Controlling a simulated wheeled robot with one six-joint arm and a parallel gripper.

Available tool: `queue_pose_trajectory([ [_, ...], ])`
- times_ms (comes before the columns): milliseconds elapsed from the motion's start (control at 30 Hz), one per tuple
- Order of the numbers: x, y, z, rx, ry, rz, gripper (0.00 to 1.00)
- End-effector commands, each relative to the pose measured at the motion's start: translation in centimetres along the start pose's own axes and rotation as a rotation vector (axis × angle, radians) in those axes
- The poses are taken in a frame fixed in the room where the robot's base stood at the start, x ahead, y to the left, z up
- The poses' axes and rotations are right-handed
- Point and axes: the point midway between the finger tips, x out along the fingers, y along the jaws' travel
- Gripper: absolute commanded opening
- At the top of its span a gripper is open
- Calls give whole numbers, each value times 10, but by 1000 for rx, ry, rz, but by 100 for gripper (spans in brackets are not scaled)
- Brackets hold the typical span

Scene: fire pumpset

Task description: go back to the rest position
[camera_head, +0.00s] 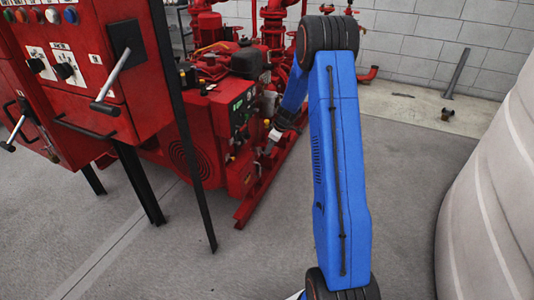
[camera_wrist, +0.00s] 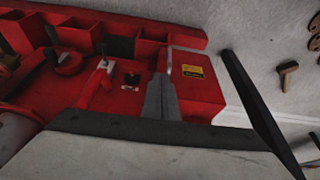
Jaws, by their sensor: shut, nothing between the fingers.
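My blue arm (camera_head: 338,170) reaches up and forward in the head view, then bends down toward the red pumpset (camera_head: 215,125). My gripper (camera_head: 268,148) is small there, at the pumpset's right side and low over its base. In the wrist view my gripper (camera_wrist: 161,80) shows as narrow grey fingers, shut and empty. They are in front of red pump parts (camera_wrist: 192,80) with a yellow label. I cannot tell whether the fingers touch anything.
A red control cabinet (camera_head: 85,75) with levers and black legs stands at the left. A large pale rounded tank (camera_head: 490,190) is at the right. Grey floor (camera_head: 405,150) lies open between. A block wall (camera_head: 420,40) closes the back.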

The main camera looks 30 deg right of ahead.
Motion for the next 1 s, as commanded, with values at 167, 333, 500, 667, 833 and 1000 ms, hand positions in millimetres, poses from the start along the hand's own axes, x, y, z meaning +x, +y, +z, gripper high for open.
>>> queue_pose_trajectory([
  [167, -28, 0, 0, 0, 2, 3, 0],
  [333, -53, 0, 0, 0, 1, 2, 0],
  [500, -67, -1, 0, 0, 0, 0, 0],
  [667, -70, -1, 0, 1, 0, 0, 0],
  [833, -77, -7, -3, 4, 0, 2, 0],
  [1000, -110, -36, -18, 31, -4, 9, 0],
])
